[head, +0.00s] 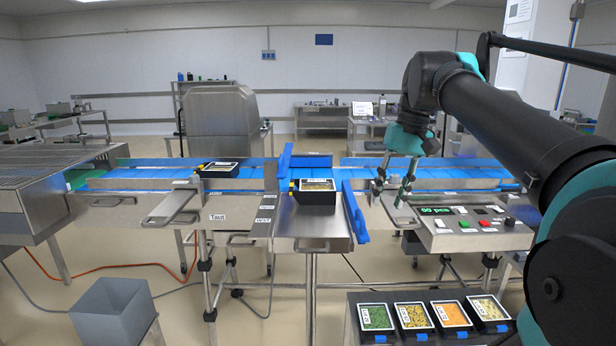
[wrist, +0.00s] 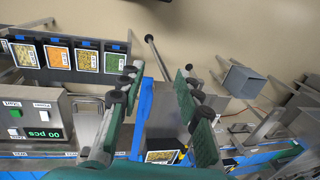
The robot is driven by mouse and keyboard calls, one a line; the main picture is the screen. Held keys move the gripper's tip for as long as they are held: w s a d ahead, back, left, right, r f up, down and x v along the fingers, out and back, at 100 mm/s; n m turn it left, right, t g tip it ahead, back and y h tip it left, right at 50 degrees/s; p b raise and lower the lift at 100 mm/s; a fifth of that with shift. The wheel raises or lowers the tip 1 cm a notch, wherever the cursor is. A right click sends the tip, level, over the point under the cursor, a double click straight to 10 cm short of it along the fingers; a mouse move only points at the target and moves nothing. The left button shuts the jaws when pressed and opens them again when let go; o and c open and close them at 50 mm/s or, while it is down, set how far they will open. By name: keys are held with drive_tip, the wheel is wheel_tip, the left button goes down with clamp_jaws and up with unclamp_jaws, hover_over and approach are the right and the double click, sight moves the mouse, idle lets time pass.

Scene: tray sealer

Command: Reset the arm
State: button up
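My gripper (head: 390,197) hangs from my arm at the right of the head view, fingers pointing down, just left of the control box with the "00 pcs" display (head: 440,211). In the wrist view my gripper (wrist: 155,88) shows two green-padded fingers spread apart, with nothing between them. It is open and empty. Part of the conveyor and floor shows beyond the gap between the fingers. My gripper appears apart from the control box in the head view.
A black tray (head: 314,191) sits on the steel platform, between blue guides (head: 354,212). Another tray (head: 217,169) lies on the conveyor to the left. Several filled trays (head: 450,314) stand in a row at the front right. A grey bin (head: 113,311) stands front left.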

drive_tip(key=s+f+t+h, duration=0.1)
drive_tip(key=s+f+t, duration=0.1)
drive_tip(key=f, duration=1.5)
drive_tip(key=s+d+f+t+h, duration=0.1)
drive_tip(key=f+t, duration=0.1)
drive_tip(key=f, duration=1.6)
drive_tip(key=shift+s, duration=0.4)
